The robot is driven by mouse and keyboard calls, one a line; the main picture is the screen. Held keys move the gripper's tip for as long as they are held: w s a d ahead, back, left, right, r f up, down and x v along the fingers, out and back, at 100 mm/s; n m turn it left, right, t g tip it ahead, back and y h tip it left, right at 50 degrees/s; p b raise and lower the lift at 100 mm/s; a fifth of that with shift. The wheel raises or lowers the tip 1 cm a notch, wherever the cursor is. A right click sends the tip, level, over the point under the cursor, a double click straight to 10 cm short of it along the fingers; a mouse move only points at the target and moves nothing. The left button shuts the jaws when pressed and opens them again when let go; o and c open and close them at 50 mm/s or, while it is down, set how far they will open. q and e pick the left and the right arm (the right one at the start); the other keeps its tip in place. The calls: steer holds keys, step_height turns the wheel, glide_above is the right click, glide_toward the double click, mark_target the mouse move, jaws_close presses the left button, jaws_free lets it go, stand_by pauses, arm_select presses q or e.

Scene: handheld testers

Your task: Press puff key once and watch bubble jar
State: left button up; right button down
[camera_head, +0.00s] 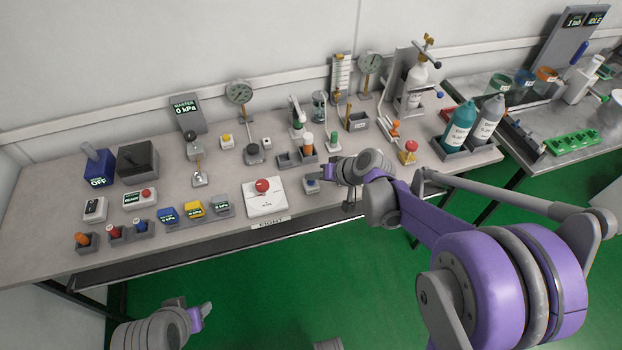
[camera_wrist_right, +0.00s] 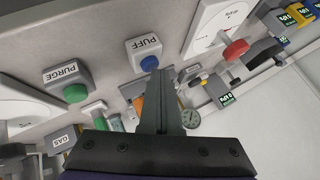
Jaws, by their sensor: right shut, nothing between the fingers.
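The puff key is a small grey block with a blue button (camera_wrist_right: 149,62) on top, labelled PUFF in the wrist view. In the head view the puff key (camera_head: 311,187) sits near the bench's front edge, right of a white panel. My right gripper (camera_wrist_right: 159,76) is shut and empty, its fingertips at the blue button; I cannot tell whether they touch it. In the head view my right gripper (camera_head: 328,171) is beside the key. A small glass jar (camera_head: 319,106), possibly the bubble jar, stands farther back. My left gripper (camera_head: 203,311) hangs off the bench's front; its jaws are unclear.
A purge key (camera_wrist_right: 68,82) with a green button is nearby. Dials, bottles (camera_head: 459,126) and holders crowd the bench behind.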

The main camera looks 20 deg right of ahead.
steer(key=shift+r+p, duration=0.5)
steer(key=shift+r, duration=0.25)
steer(key=shift+r, duration=0.15)
step_height(320, 180, up, 5)
steer(key=p, duration=0.3)
steer(key=shift+p, duration=0.3)
steer(key=s+d+r+g+h+p, duration=0.1)
steer(key=s+r+h+p, duration=0.1)
steer(key=s, duration=1.1)
steer(key=s+d+r+n+h+p, duration=0.1)
steer(key=s+r+h+p, duration=0.1)
steer(key=s, duration=1.1)
steer(key=shift+d+r+g+h, duration=0.2)
steer(key=shift+g+h, duration=0.2)
steer(key=shift+h, duration=0.4)
